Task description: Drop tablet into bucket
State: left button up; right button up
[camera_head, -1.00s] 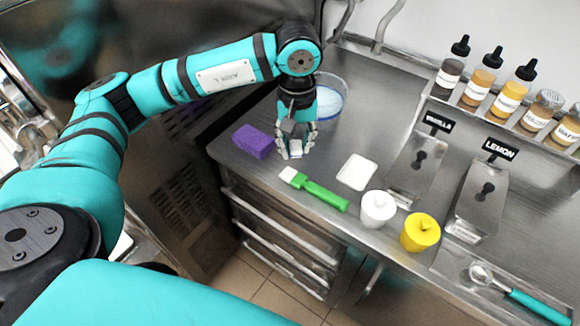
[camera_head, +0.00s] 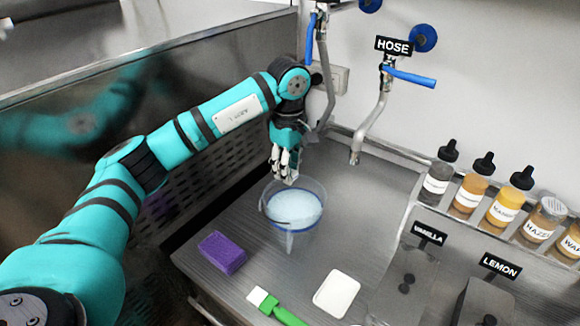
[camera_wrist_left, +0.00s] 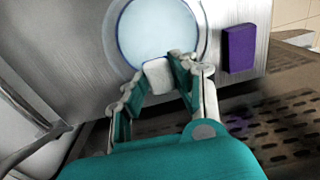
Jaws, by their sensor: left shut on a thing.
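The clear bucket (camera_head: 297,221) stands on the steel counter with pale blue liquid in it. Its round opening also shows in the left wrist view (camera_wrist_left: 203,40). My left gripper (camera_head: 287,177) is at the bucket's far rim, pointing down. It is shut on a small white tablet, clear in the left wrist view (camera_wrist_left: 157,75) between the fingertips. There the tablet overlaps the near edge of the bucket's opening. I cannot tell the exact height of the tablet above the rim. My right gripper is not in view.
A purple sponge (camera_head: 222,253), a white tray (camera_head: 337,294) and a green-handled brush (camera_head: 284,315) lie in front of the bucket. Hose taps (camera_head: 372,122) hang behind. Several bottles (camera_head: 470,185) stand on a ledge at right.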

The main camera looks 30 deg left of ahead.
pick_arm(q)
notch_tip(320, 180, down, 5)
jog(key=shift+w+r+b, duration=0.15)
jog(key=shift+b, duration=0.95)
jog(key=o, duration=0.7)
jog(key=shift+c, duration=0.2)
jog(key=o, duration=0.4)
jog(key=shift+c, duration=0.2)
notch_tip(320, 180, up, 12)
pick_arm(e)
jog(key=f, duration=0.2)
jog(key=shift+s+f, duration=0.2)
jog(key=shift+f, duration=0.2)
